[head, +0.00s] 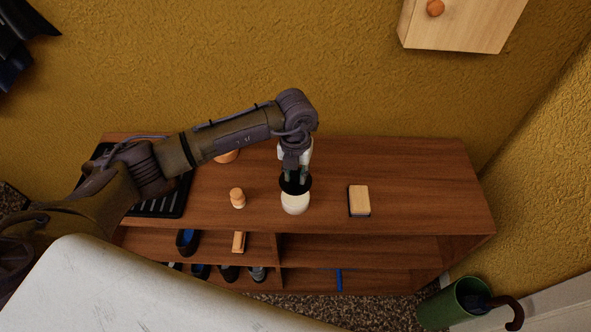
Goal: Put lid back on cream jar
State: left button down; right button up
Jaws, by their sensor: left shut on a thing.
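The cream jar (295,203) is a small white round pot on top of the wooden shoe cabinet, near the middle. My left gripper (296,179) points down right over it. It is shut on the black lid (284,186), a dark disc at the jar's mouth. The lid covers the jar's top in this view, and I cannot tell whether it touches the rim or hangs just above it. The fingers hide part of the lid. My right gripper is not in view.
On the cabinet top (430,190) stand a small wooden-topped bottle (237,198) left of the jar and a brush (359,199) to the right. A black tray (170,205) lies at the left under my arm. A green bin (452,302) stands at right.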

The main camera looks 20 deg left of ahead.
pick_arm(q)
jog(key=shift+f+b, duration=2.15)
jog(key=shift+f, duration=0.9)
jog(key=shift+f+b, duration=0.2)
jog(key=shift+b, duration=0.25)
jog(key=c, duration=0.8)
grip_release()
jog(key=shift+c, duration=0.2)
jog(key=shift+o, duration=0.3)
jog(key=o, duration=0.4)
